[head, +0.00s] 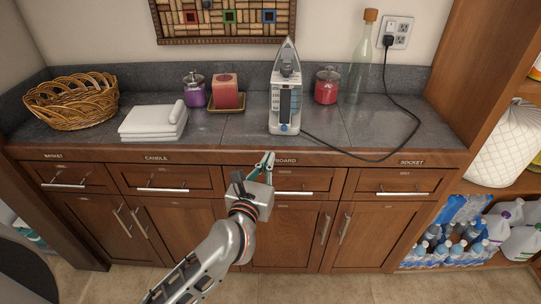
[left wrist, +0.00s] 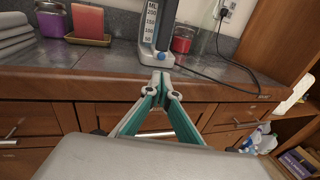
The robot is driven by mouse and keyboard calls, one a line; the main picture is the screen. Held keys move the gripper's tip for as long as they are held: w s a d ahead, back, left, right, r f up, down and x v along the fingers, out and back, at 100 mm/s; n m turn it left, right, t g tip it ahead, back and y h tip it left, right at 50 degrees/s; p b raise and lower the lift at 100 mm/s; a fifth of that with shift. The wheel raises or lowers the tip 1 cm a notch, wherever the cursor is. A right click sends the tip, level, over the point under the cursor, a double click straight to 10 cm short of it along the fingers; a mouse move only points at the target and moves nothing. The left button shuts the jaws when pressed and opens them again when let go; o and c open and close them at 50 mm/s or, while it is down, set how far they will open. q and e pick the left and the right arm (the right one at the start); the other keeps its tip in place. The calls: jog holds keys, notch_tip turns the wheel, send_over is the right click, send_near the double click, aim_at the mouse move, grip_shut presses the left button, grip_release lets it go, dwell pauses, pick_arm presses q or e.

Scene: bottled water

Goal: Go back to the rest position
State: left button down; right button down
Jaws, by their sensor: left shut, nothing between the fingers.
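My left gripper (head: 265,162) is in front of the cabinet, near the counter's front edge and below the iron (head: 285,98). In the left wrist view its fingertips (left wrist: 161,83) meet, and it is shut and empty. The water bottles (head: 455,243) stand on the low shelf at the right, away from the gripper. My right gripper does not show in either view.
The stone counter (head: 237,139) holds a wicker basket (head: 83,101), folded white towels (head: 153,122), candles, and a glass bottle (head: 359,68). A black cord (head: 410,112) runs from the iron to the wall socket (head: 396,31). Wooden drawers and doors lie below the counter.

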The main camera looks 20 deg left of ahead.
pick_arm(q)
jog(key=shift+s+a, duration=0.1)
dwell(0.4)
jog(key=s+d+f+m+h, duration=0.25)
jog(key=s+f+m, duration=0.2)
jog(key=m, duration=0.85)
jog(key=s+d+f+m+h, duration=0.1)
jog(key=s+f+m+h, duration=0.35)
jog(key=m, duration=0.75)
jog(key=s+a+f+m+g+y, duration=0.2)
jog(key=s+f+m+g, duration=0.1)
jog(key=s+f+m, duration=0.4)
jog(key=s+a+f+m+g+y, duration=0.1)
jog(key=s+a+f+m+g, duration=0.2)
jog(key=s+f+m, duration=0.4)
notch_tip(320, 180, down, 6)
jog(key=shift+a+r+m+g+y, duration=0.2)
jog(key=shift+m+g+y, duration=0.2)
jog(key=shift+m, duration=0.4)
